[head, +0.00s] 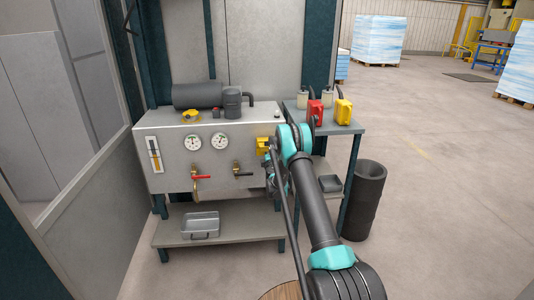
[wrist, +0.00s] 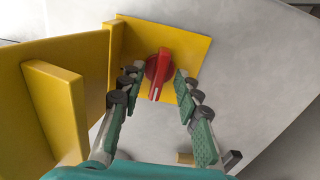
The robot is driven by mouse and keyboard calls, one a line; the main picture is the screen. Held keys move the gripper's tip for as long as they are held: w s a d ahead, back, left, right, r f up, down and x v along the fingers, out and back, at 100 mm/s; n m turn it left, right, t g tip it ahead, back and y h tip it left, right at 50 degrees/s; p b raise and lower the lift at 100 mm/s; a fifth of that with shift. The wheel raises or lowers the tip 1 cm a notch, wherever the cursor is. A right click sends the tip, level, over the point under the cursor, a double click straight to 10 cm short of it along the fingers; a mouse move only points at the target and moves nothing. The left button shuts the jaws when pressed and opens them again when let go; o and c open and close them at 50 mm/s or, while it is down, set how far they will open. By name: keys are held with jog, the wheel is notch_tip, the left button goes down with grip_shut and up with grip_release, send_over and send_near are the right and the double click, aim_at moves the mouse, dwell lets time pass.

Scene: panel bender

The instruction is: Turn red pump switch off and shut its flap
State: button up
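The red pump switch (wrist: 158,72) is a red knob on a yellow plate (wrist: 185,40) in the wrist view. Its grip lies nearly upright in the picture, leaning slightly. The yellow flap (wrist: 72,95) stands swung open on the left, with a raised bar across it. My gripper (wrist: 156,84) is open, with one finger on each side of the knob; I cannot tell whether either finger touches it. In the head view the yellow switch housing (head: 264,144) is at the panel's right end, and my arm partly hides it. The knob is not clear there.
The grey panel (head: 160,130) carries two gauges (head: 206,142), a red-handled valve (head: 201,177) and a black-handled valve (head: 241,172). A side table (head: 318,128) with red and yellow cans stands to the right. A dark bin (head: 364,200) stands beside it. Open floor lies further right.

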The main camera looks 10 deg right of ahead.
jog(key=s, duration=1.2)
